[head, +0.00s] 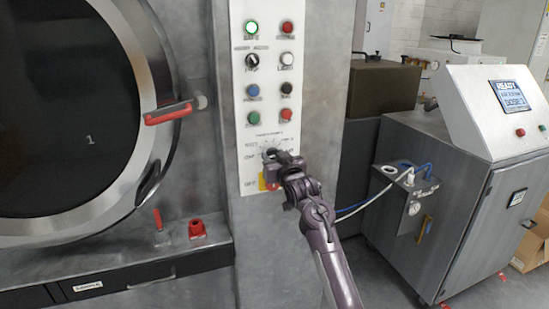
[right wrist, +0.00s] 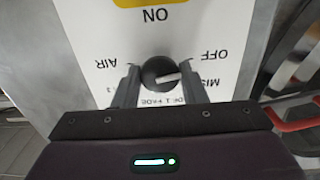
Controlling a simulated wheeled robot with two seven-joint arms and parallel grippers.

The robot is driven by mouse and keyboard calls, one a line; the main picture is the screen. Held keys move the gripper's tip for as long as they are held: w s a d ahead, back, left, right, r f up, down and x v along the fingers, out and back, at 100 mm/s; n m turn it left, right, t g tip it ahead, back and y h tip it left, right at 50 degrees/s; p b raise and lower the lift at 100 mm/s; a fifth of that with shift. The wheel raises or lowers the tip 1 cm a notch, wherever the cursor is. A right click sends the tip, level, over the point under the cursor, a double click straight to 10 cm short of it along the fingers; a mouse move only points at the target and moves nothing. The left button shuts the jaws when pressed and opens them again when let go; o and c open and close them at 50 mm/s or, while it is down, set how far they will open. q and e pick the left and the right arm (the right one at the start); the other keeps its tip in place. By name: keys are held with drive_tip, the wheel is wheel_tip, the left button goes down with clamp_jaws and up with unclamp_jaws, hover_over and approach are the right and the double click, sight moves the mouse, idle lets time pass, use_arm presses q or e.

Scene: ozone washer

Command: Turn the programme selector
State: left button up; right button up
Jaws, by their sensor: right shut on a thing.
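The programme selector (right wrist: 158,70) is a round black knob with a pale pointer line, low on the white control panel (head: 262,100). My right gripper (right wrist: 159,82) is shut on it, one finger on each side. In the right wrist view the pointer line lies toward the right, below the upside-down OFF label and near a partly hidden label starting MIS. AIR is to the left and ON is above. In the head view my right gripper (head: 270,156) covers most of the knob. My left gripper is out of view.
Buttons, lamps and a small black switch (head: 252,60) sit above on the panel. At left is a big round door (head: 80,110) with a red handle (head: 168,113). At right stands a grey cabinet (head: 440,190) with a screen, and hoses (head: 362,205) run near my right arm.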

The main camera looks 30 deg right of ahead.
drive_tip(key=m+p, duration=0.1)
drive_tip(key=m, duration=0.2)
drive_tip(key=shift+r+m+p, duration=0.1)
drive_tip(key=shift+m+p, duration=0.2)
drive_tip(key=shift+m, duration=0.1)
drive_tip(key=m+p, duration=0.1)
drive_tip(key=m, duration=0.2)
drive_tip(key=shift+m, duration=0.4)
drive_tip(key=m+p, duration=0.1)
drive_tip(key=m, duration=0.3)
drive_tip(key=shift+m, duration=2)
drive_tip(key=o, duration=1)
